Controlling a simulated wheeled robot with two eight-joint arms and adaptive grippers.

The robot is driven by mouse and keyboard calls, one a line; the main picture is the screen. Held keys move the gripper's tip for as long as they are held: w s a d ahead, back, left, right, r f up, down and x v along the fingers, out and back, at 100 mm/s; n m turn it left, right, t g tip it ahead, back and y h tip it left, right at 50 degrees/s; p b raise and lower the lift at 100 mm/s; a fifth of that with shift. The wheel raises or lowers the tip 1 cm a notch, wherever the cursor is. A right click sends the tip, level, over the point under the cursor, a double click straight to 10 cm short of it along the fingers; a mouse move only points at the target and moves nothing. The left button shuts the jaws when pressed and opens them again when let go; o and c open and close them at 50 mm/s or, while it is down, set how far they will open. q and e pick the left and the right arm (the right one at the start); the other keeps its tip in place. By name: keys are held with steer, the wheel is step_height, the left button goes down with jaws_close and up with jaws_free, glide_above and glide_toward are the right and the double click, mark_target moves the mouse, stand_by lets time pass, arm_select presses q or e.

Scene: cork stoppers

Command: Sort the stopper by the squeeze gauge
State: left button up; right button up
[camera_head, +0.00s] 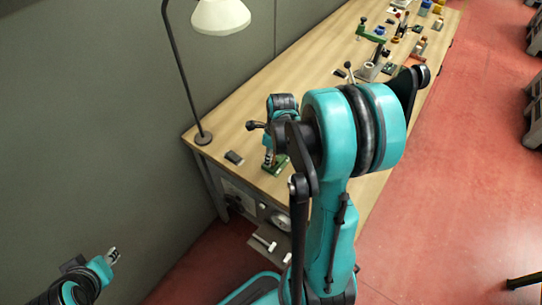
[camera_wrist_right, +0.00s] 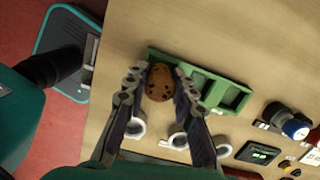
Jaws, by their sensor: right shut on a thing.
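A brown, speckled cork stopper (camera_wrist_right: 160,85) sits between the fingertips of my right gripper (camera_wrist_right: 160,92) in the right wrist view. The gripper is shut on it, one finger on each side. Just behind the stopper lies a green tray (camera_wrist_right: 225,98) with recesses; whether the stopper touches it I cannot tell. A dark box with a lit green display (camera_wrist_right: 258,154) stands at the lower right; I cannot tell if it is the squeeze gauge. In the head view my right arm hides much of the bench. My left gripper (camera_head: 112,256) is small at lower left, away from the bench.
Several items crowd the far end.

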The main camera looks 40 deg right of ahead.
steer(key=shift+f+b, duration=0.65)
steer(key=shift+f, duration=0.1)
stand_by(0.8)
steer(key=shift+o, duration=0.2)
steer(key=shift+s+a+f, duration=0.15)
steer(key=shift+f, duration=0.05)
steer(key=shift+s+a+f+b, duration=0.1)
steer(key=shift+s+f+b, duration=0.05)
steer(key=shift+b, duration=0.3)
steer(key=shift+c, duration=0.9)
steer(key=shift+o, duration=0.4)
steer(key=shift+f, duration=0.1)
steer(key=o, duration=1.2)
steer(key=shift+w+f, duration=0.2)
steer(key=shift+c, duration=0.2)
steer(key=shift+o, duration=1.3)
steer(key=shift+w+d+f, duration=0.1)
steer(key=shift+w+d, duration=0.05)
steer(key=shift+d, duration=0.1)
steer(key=shift+r, duration=0.75)
step_height(320, 180, up, 11)
steer(key=s, duration=0.1)
steer(key=shift+s+d, duration=0.25)
steer(key=shift+s, duration=0.05)
